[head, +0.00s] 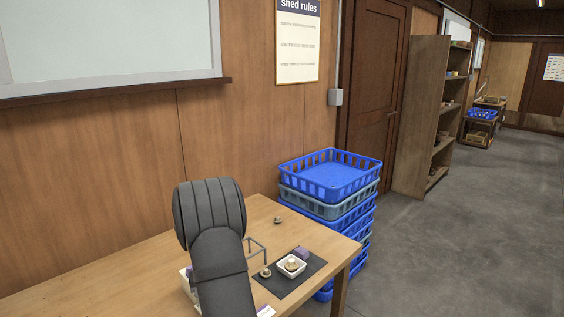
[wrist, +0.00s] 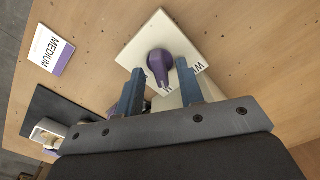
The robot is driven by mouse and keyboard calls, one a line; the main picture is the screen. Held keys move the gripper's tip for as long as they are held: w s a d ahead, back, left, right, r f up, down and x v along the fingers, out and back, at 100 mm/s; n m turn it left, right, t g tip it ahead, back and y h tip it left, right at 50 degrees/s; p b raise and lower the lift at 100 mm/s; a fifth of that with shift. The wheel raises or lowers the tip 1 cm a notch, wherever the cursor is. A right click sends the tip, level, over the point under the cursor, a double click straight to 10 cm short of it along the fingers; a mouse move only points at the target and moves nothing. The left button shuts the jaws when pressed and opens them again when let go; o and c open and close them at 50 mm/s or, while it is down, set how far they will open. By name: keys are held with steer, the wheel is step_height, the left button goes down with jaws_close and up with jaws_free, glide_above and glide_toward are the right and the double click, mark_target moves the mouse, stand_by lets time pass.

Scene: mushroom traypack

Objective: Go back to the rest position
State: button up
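My gripper (wrist: 160,70) shows in the wrist view with its two blue-grey fingers apart, pointing down at the table. A purple rounded object (wrist: 163,62) with a narrowing lower end lies on a white square card (wrist: 135,55), in line with the gap between the fingertips. I see no finger clearly touching it; the height between them is hard to tell. In the head view my dark arm rises over the wooden table (head: 130,262) and hides the gripper and part of the table.
A black mat (head: 283,287) bears a white tray (head: 282,271) with pale mushrooms and a purple block (head: 301,253). A wire frame (head: 262,247) and loose mushrooms (head: 278,220) stand nearby. A MEDIUM card (wrist: 50,50) lies at left. Blue crates (head: 330,175) are stacked beyond the table.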

step_height(320, 180, up, 18)
step_height(320, 180, down, 18)
steer(key=shift+r, duration=0.2)
steer(key=shift+f, duration=0.25)
steer(key=n, duration=0.3)
step_height(320, 180, up, 17)
step_height(320, 180, down, 15)
steer(key=n, duration=0.8)
